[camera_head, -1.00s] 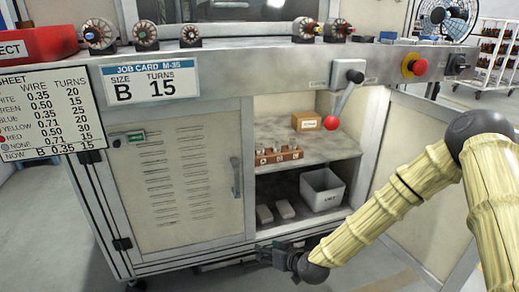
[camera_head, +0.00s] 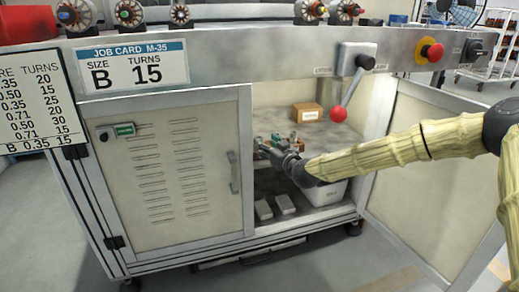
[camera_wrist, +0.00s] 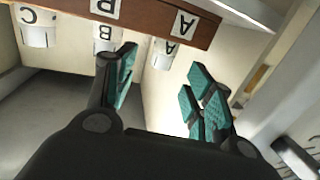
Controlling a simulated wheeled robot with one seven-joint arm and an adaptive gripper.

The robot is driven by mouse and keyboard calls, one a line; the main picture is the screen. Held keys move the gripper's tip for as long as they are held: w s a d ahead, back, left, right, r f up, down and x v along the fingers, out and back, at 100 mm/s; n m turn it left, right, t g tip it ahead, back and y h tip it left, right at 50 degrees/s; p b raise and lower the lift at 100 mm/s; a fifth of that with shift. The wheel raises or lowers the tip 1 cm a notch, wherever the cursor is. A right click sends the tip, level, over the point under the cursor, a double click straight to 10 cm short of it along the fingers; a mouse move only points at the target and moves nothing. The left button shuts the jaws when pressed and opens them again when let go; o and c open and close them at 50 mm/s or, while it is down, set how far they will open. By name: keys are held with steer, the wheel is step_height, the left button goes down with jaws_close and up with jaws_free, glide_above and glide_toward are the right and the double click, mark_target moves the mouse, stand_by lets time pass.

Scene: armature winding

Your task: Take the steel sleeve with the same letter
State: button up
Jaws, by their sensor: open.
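The job card (camera_head: 133,66) on the bench front reads size B, 15 turns. In the cabinet, a brown rack (camera_wrist: 150,12) crosses the top of the wrist view, with white letter labels, one reading A. Pale sleeves sit along it: one marked C (camera_wrist: 36,34), one marked B (camera_wrist: 105,44) and one marked A (camera_wrist: 162,54). My gripper (camera_wrist: 163,82) is open and empty, its teal-padded fingers pointing at the rack. The B sleeve is partly covered by the left finger; the A sleeve shows between the fingers. In the head view my gripper (camera_head: 268,148) hides much of the rack.
A cardboard box (camera_head: 307,112) sits on the upper shelf behind my gripper. The closed door (camera_head: 180,170) stands left, the open door (camera_head: 440,170) right. A red-knobbed lever (camera_head: 340,113) hangs above the opening.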

mark_target(261, 139)
steer(key=shift+b+x, duration=1.4)
steer(key=shift+x, duration=0.8)
steer(key=shift+w+a, duration=0.4)
steer(key=shift+w, duration=0.2)
steer(key=c, duration=1.1)
